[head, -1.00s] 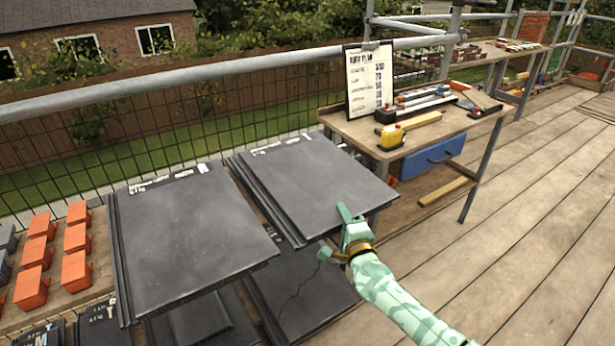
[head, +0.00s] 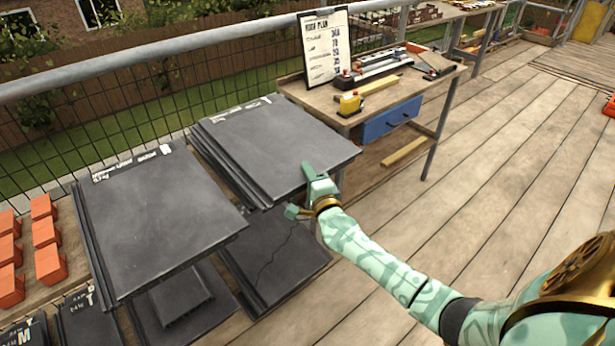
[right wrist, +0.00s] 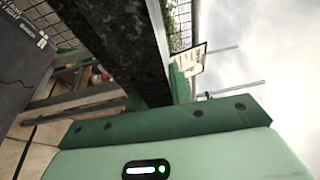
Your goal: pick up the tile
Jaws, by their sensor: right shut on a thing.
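Two stacks of dark grey slate tiles with white writing stand side by side in the head view. The top tile (head: 275,145) of the right-hand stack is flat, with several layers (head: 226,166) showing along its left side. My right gripper (head: 300,194) is shut on the near edge of this tile, one finger above and one below. In the right wrist view the tile's dark edge (right wrist: 105,45) runs between the fingers. I cannot tell whether the tile is clear of the layers under it. My left gripper is not in view.
The left-hand stack (head: 160,225) stands close by. A cracked tile (head: 280,265) lies lower down. A wooden workbench (head: 352,118) with a plan board (head: 325,48) and tools stands behind. Orange pieces (head: 48,262) lie at left.

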